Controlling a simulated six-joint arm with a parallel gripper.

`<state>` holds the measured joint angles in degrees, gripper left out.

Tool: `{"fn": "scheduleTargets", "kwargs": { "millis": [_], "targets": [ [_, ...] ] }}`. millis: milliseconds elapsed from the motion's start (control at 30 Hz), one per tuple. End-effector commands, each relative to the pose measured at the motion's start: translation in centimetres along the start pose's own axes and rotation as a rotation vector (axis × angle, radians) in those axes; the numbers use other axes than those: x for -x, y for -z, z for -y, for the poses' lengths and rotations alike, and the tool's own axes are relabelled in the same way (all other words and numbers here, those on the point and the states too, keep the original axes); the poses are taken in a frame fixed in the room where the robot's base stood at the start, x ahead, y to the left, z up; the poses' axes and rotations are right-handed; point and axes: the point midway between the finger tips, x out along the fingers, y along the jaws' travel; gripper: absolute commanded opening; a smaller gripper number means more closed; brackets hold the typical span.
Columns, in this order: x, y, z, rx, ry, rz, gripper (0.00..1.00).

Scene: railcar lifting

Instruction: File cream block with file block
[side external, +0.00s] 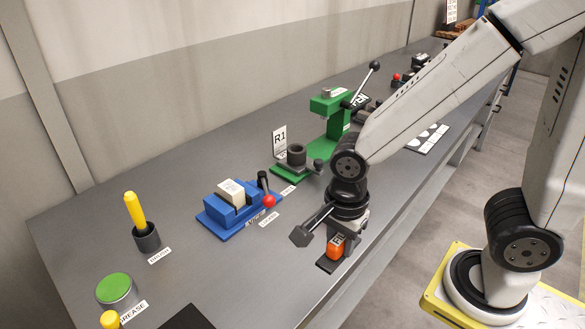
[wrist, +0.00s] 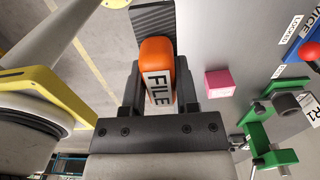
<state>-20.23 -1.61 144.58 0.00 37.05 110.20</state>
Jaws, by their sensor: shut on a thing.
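The cream block (side external: 231,190) sits in the jaws of a blue vise (side external: 225,216) on the bench, its top standing above the jaws. The file block has an orange handle (side external: 336,247) marked FILE and a dark ridged plate (wrist: 153,20) under it. My gripper (wrist: 158,88) is shut on the orange handle, with one finger on each side. It is near the bench's front edge, right of the vise in the side view. I cannot tell whether the plate touches the bench. The cream block is not visible in the wrist view.
The vise has a red-knobbed lever (side external: 268,200). A pink block (wrist: 219,84) lies beside my gripper. A yellow-handled tool in a dark holder (side external: 146,238) and grease tin (side external: 116,290) are left.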

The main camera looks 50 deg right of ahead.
Motion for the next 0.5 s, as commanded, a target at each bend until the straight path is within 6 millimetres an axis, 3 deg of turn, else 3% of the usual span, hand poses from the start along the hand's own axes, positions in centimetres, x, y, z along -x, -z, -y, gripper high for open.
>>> {"fn": "scheduleTargets", "kwargs": {
  "millis": [300, 333, 433, 500],
  "targets": [
    [0.02, -0.01, 0.05, 0.000, 0.001, 0.000, 0.00],
    [0.02, -0.01, 0.05, 0.000, 0.001, 0.000, 0.35],
    [0.02, -0.01, 0.05, 0.000, 0.001, 0.000, 0.03],
    [0.02, -0.01, 0.06, 0.000, 0.001, 0.000, 0.00]
  ]
}}
